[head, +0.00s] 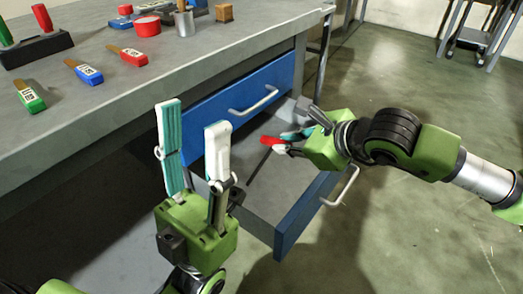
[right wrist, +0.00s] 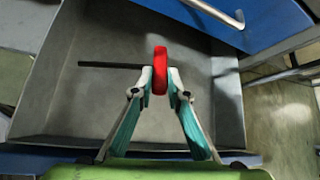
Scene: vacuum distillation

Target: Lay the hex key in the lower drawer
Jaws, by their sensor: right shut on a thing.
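The hex key (head: 271,140) has a red handle and a thin dark shaft. My right gripper (head: 285,143) is shut on the red handle, which also shows between the fingertips in the right wrist view (right wrist: 160,70). The dark shaft points left there. The lower drawer (head: 265,205) is pulled open, with a grey inside and a blue front. The hex key is within the drawer's outline; I cannot tell whether it touches the drawer floor. My left gripper (head: 192,120) is open and empty, in front of the bench at the drawer's left.
The blue upper drawer (head: 240,103) is shut above the open one. The grey benchtop (head: 170,60) holds several brushes, a red round container (head: 147,26), a metal cup (head: 184,23) and a wooden block (head: 224,12). The rest of the lower drawer looks empty.

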